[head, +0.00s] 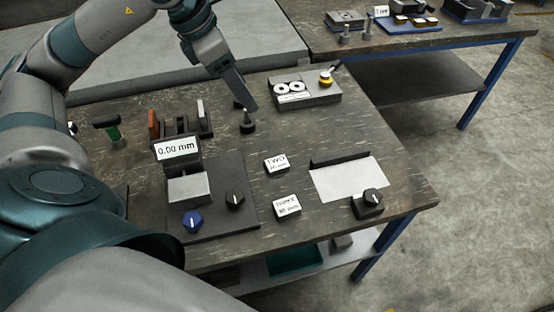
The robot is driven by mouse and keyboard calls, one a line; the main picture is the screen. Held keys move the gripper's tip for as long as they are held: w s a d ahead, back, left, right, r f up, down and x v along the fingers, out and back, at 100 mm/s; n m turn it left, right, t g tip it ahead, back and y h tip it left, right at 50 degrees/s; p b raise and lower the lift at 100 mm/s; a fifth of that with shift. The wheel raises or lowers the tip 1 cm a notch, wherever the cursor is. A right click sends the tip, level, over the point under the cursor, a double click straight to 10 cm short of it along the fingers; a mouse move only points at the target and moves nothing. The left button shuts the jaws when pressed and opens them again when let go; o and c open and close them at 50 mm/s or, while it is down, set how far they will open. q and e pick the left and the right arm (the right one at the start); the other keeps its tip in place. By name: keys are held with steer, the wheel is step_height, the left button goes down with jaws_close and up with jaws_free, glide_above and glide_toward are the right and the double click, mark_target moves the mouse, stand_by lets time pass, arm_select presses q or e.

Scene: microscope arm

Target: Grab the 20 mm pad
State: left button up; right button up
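A small white-topped block (276,163) lies on the workbench right of centre; its label seems to read "TWO" with a smaller line that looks like 20 mm. A similar block (287,206) lies nearer, with a label that seems to read "THREE" and 30 mm. My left gripper (250,106) comes down from the top, above and behind these blocks, apart from both. Its fingers look like one dark shape from this side, so their opening is hidden. My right gripper is not in view.
A dark device with a "0.00 mm" display (177,149) and knobs stands to the left. A small black knob-like piece (248,123) stands just below my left gripper. A white plate (348,180) lies to the right, beside a black dial (369,202). A tray with white rings (305,91) is behind.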

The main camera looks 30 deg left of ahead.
arm_select(q)
step_height(320, 180, down, 10)
steer(key=b, duration=0.7)
steer(key=shift+b, duration=0.3)
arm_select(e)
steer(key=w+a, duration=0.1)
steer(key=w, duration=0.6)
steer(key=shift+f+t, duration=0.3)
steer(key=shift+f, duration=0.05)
arm_select(q)
steer(key=shift+r, duration=0.1)
